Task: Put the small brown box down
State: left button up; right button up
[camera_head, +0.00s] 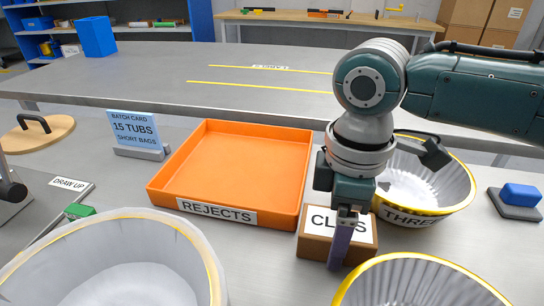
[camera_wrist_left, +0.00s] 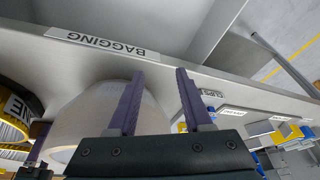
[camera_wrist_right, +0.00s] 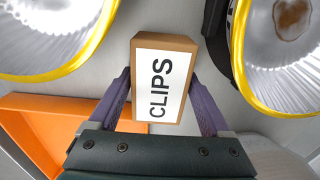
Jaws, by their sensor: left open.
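The small brown box (camera_wrist_right: 164,80) has a white label reading CLIPS. In the right wrist view it lies between the two purple fingers of my right gripper (camera_wrist_right: 160,90), which press on its sides. The head view shows the box (camera_head: 312,246) just in front of the orange tray, with my right gripper (camera_head: 342,250) over it and a finger hiding part of its label. I cannot tell whether its underside touches the bench. My left gripper (camera_wrist_left: 160,74) is open and empty in the left wrist view. It is outside the head view.
The orange REJECTS tray (camera_head: 235,160) is empty behind the box. A tub marked THREE (camera_head: 455,190) stands to the right, with another yellow-rimmed tub (camera_head: 420,285) in front. A large lined tub (camera_head: 120,265) is at front left. A blue block (camera_head: 520,194) lies far right.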

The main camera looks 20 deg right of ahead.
jog(key=shift+o, duration=1.1)
notch_tip(320, 180, up, 12)
jog(key=p, duration=0.3)
jog(key=shift+r+p, duration=0.2)
jog(key=shift+p, duration=0.2)
